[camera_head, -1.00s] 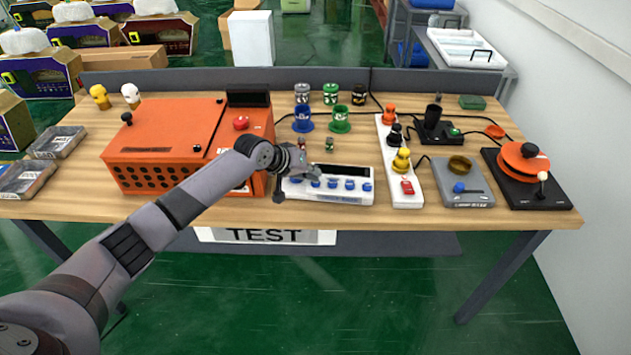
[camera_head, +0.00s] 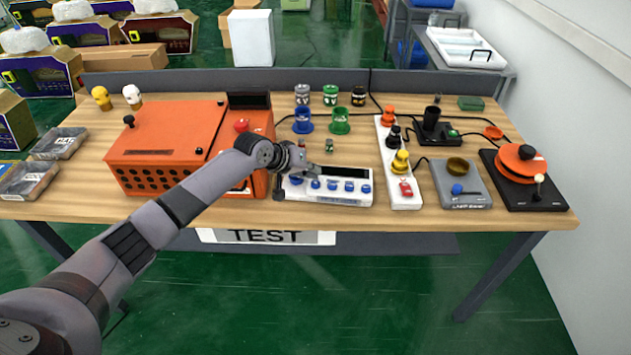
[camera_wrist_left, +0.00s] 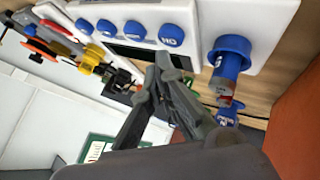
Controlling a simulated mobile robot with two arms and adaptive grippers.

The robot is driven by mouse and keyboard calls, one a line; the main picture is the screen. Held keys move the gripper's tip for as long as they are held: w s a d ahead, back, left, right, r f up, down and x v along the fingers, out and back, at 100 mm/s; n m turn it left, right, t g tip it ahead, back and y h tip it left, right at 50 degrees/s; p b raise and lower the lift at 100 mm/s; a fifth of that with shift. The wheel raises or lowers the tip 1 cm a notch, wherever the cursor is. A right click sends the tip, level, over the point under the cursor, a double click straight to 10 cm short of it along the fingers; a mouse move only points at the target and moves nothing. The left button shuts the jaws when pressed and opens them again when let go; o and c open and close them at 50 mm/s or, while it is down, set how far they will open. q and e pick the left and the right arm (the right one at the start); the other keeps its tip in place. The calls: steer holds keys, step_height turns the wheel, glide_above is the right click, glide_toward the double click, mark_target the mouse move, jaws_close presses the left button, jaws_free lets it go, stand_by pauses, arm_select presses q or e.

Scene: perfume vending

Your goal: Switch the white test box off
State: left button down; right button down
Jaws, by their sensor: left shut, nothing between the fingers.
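The white test box (camera_head: 350,173) lies on the table in the head view, with a dark display and a row of blue knobs along its front. It also shows in the left wrist view (camera_wrist_left: 190,12), where blue buttons (camera_wrist_left: 171,35) and a larger blue round fitting (camera_wrist_left: 230,53) stand on its face. A small reddish-grey vial (camera_wrist_left: 224,101) is at that fitting. My left gripper (camera_head: 316,169) is over the box's left end, shut and empty. Its fingertips (camera_wrist_left: 164,62) appear close to the display and buttons; I cannot tell whether they touch. My right gripper is out of view.
A large orange box (camera_head: 165,140) stands left of the white box. A white power strip (camera_head: 402,190) and a grey device (camera_head: 466,195) stand to its right. Blue and green cup-like stands (camera_head: 340,124) are behind it. The table's front strip (camera_head: 330,216) is clear.

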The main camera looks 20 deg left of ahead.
mark_target(313, 182)
arm_select(q)
steer(key=shift+r, duration=0.1)
step_height(313, 182, up, 5)
steer(key=p, duration=0.5)
stand_by(0.3)
stand_by(0.4)
